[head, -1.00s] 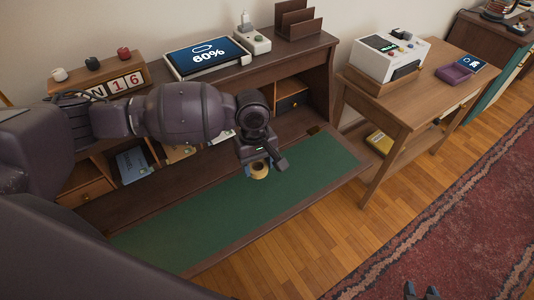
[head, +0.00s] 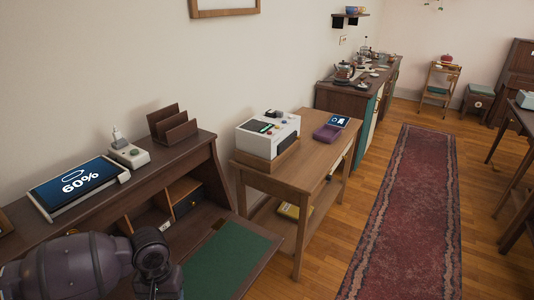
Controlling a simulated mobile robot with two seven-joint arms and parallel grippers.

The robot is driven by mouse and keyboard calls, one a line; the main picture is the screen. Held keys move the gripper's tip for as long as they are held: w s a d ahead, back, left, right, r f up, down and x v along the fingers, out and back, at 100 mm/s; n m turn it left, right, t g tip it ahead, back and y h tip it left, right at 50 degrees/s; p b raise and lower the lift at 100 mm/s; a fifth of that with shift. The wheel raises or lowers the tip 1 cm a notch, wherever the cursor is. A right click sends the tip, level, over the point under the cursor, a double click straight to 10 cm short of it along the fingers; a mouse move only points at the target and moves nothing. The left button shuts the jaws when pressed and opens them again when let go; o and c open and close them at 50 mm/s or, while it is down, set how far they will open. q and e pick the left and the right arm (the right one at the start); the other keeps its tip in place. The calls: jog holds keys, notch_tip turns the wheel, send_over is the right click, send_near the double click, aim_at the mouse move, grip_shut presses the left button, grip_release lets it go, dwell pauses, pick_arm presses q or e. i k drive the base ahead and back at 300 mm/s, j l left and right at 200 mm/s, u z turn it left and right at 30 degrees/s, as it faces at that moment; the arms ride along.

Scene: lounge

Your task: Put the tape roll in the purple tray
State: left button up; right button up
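The purple tray (head: 327,133) sits on the wooden side table (head: 310,152), beside a small dark device with a blue screen (head: 340,121). My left arm comes in at the lower left, over the desk. My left gripper (head: 160,288) is at the bottom edge, left of the green desk mat and well short of the tray. Its fingertips are cut off by the frame, so its grip does not show. The tape roll is not visible now. My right gripper is not in view.
A white machine (head: 268,135) stands on the side table, left of the tray. The desk holds a 60% screen (head: 78,186), a small box (head: 130,155) and a brown organizer (head: 172,127). The green mat (head: 228,262) looks clear. Open floor and a red rug lie right.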

aim_at(329, 134)
jog(key=i+l+z, duration=0.6)
jog(key=l+z, duration=0.15)
jog(key=i+l+z, duration=0.5)
jog(key=i+z, duration=0.3)
jog(key=i, duration=0.5)
jog(key=i+l+u, duration=0.2)
jog(key=i, duration=0.85)
jog(key=i+u, duration=0.45)
jog(key=i, duration=0.6)
jog(key=i+u, duration=0.3)
jog(key=u, duration=0.2)
jog(key=i+l+u, duration=0.2)
jog(key=u, duration=0.25)
jog(key=i+l+u, duration=0.1)
jog(key=i+u, duration=0.2)
jog(key=u, duration=0.2)
jog(key=i+l+u, duration=0.2)
jog(key=u, duration=0.25)
jog(key=i+l+u, duration=0.45)
jog(key=u, duration=0.2)
